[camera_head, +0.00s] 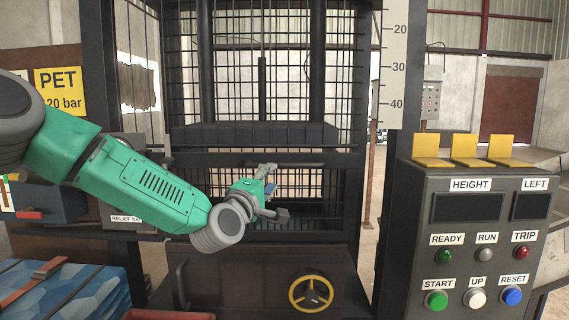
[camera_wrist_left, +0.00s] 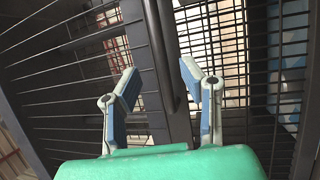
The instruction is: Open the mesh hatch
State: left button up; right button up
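The mesh hatch (camera_head: 287,62) is a dark wire grid in the front of a dark press frame, in the middle of the head view. A dark bar handle (camera_head: 300,164) runs across its lower frame. My left gripper (camera_head: 269,182) is at this lower frame, close to the bar. In the left wrist view the fingers of my left gripper (camera_wrist_left: 158,78) are spread apart. A dark bar (camera_wrist_left: 162,55) shows between them, and the mesh (camera_wrist_left: 225,50) lies behind. I cannot tell whether a finger touches the bar. My right gripper is not in view.
A control console (camera_head: 478,240) with buttons and yellow covers stands at the right. A yellow handwheel (camera_head: 311,293) is below the hatch. A blue bale (camera_head: 62,288) lies at lower left. A height scale post (camera_head: 400,65) stands right of the cage.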

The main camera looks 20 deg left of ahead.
aim_at(283, 167)
pick_arm(q)
jog(key=p+x, duration=0.1)
jog(key=x, duration=0.6)
jog(key=shift+w+d+p, duration=0.2)
jog(key=shift+p, duration=0.1)
jog(key=shift+w, duration=0.6)
grip_shut()
